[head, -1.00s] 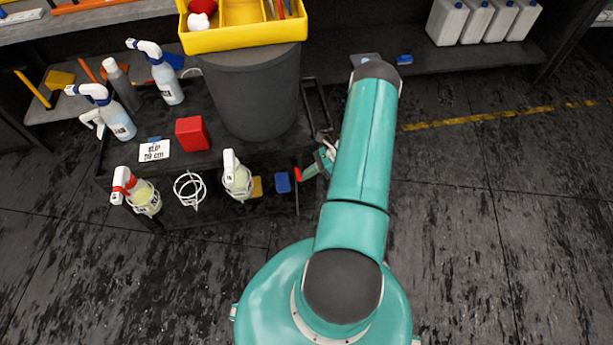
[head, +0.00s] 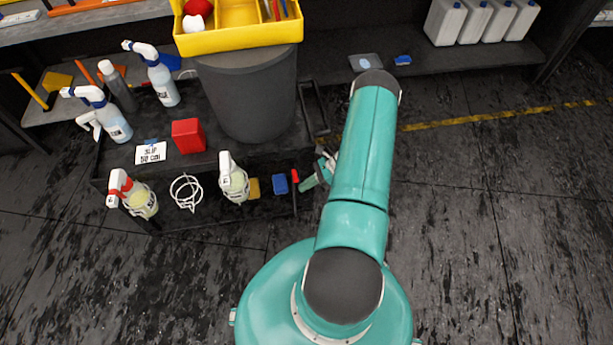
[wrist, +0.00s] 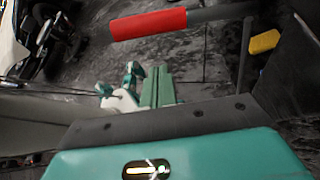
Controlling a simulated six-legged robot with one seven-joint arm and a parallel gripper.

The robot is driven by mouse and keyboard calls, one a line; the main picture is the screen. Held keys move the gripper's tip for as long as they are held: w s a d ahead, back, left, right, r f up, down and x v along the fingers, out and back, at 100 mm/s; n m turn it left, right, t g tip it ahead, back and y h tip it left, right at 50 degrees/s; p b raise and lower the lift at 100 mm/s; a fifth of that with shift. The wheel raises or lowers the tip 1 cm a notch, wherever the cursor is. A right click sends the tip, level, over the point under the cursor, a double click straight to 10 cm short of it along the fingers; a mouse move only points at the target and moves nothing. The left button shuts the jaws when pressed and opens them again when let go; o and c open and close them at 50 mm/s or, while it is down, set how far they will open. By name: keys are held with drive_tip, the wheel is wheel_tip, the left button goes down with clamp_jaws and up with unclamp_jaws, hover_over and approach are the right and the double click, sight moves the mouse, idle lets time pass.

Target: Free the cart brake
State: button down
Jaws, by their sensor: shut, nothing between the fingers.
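The black cart (head: 112,168) stands left of my arm in the head view, with bottles and a grey bin on it. A red grip (head: 295,176), which looks like the brake lever, sits at its right end. In the wrist view the red grip (wrist: 148,24) is on a dark bar near the top. My gripper (head: 303,187) is just below and right of the red grip, partly hidden by my arm. In the wrist view its green fingers (wrist: 157,82) are together and empty, below the red grip and apart from it in the picture.
The cart carries spray bottles (head: 163,84), a red block (head: 188,135), a sign (head: 151,153) and a grey bin (head: 247,100) with a yellow tray (head: 240,40). White canisters (head: 446,22) stand on the back shelf. The floor right of my arm is clear.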

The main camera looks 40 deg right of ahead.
drive_tip(key=v, duration=1)
drive_tip(key=shift+w+d, duration=0.15)
drive_tip(key=shift+d, duration=0.05)
